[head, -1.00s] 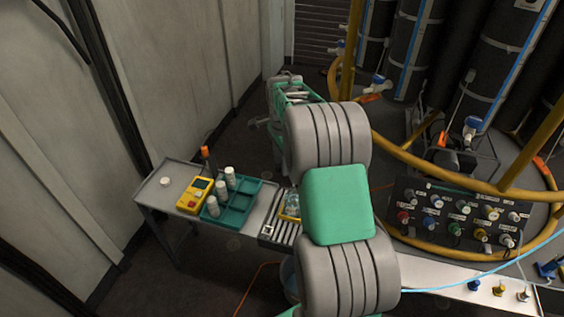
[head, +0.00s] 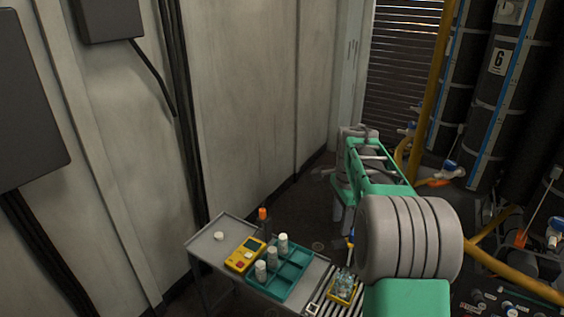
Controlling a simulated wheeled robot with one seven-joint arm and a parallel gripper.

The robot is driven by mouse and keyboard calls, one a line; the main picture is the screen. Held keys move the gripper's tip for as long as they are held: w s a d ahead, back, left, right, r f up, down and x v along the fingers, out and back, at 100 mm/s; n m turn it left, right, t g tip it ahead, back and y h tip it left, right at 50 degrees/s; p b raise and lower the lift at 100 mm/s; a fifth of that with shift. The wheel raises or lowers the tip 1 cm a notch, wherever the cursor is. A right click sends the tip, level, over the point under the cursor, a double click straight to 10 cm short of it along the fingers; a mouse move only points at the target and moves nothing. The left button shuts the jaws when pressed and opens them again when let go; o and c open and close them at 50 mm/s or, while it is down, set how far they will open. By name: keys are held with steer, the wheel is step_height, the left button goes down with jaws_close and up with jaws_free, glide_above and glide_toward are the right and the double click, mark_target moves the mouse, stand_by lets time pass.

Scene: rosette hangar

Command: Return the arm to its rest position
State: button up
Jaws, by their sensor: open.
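My arm rises from the lower right of the head view, with a green link and a ribbed grey joint nearest the camera. Its green and grey far end stands just beyond the cart's right side. My gripper (head: 348,222) is at that far end, partly hidden by the arm; its fingers are hard to make out. I see nothing held in it.
A grey cart (head: 213,243) holds a yellow meter (head: 245,255), a teal tray (head: 294,274) with white-capped bottles, an orange-topped item (head: 263,219) and a yellow bin (head: 344,290). A wall is left. Dark cylinders (head: 500,95) and yellow pipes (head: 515,280) crowd the right.

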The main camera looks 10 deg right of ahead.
steer(key=s+a+r+n+t, duration=0.2)
steer(key=s+a+r+n, duration=0.1)
steer(key=s+a+n, duration=0.9)
steer(key=s+a+f+n+t, duration=0.1)
steer(key=s+a+f+n, duration=0.3)
steer(key=s, duration=0.4)
steer(key=shift+s+a+n, duration=0.35)
steer(key=shift+a+n, duration=0.3)
steer(key=shift+n, duration=0.55)
